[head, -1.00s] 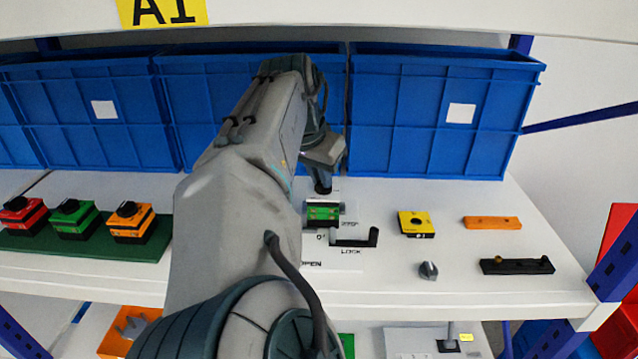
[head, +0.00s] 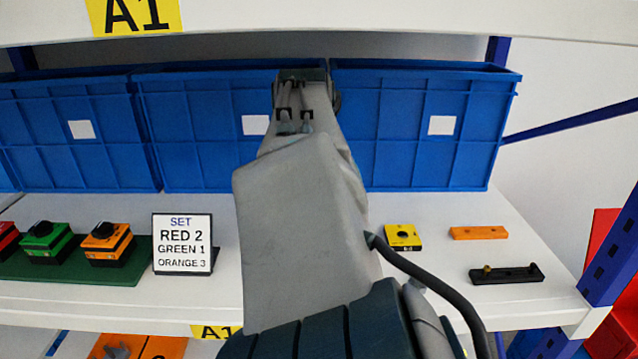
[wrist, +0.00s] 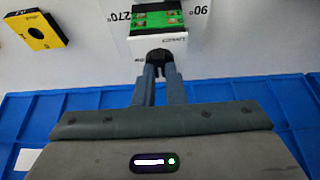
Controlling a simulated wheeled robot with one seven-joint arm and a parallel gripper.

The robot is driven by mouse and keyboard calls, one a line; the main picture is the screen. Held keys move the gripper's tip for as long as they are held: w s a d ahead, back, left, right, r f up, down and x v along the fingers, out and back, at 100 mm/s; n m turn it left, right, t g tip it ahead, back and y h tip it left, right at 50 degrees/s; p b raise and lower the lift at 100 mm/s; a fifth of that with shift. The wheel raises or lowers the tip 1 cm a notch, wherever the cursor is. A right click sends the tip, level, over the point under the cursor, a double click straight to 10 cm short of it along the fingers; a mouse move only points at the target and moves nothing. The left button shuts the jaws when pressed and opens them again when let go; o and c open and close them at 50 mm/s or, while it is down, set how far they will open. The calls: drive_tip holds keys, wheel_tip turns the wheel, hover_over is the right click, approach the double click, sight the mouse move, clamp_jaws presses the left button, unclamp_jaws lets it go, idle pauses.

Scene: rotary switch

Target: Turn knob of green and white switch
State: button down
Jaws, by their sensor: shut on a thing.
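The green and white switch (wrist: 157,38) shows in the wrist view at top centre, on a white board with angle markings. Its black knob (wrist: 158,54) sits on the side facing my gripper. My gripper (wrist: 159,68) has its two fingers closed around the knob, one on each side. Part of the knob is hidden between the fingertips. In the head view my arm covers both the switch and my gripper.
A yellow block (head: 403,237), an orange bar (head: 479,232) and a black bar (head: 506,274) lie to the right. A sign (head: 182,244) and the orange switch (head: 107,243) stand left. Blue bins (head: 425,125) line the back.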

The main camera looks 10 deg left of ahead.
idle(0.3)
drive_tip(key=c, duration=1.5)
unclamp_jaws()
drive_tip(key=shift+r, duration=0.1)
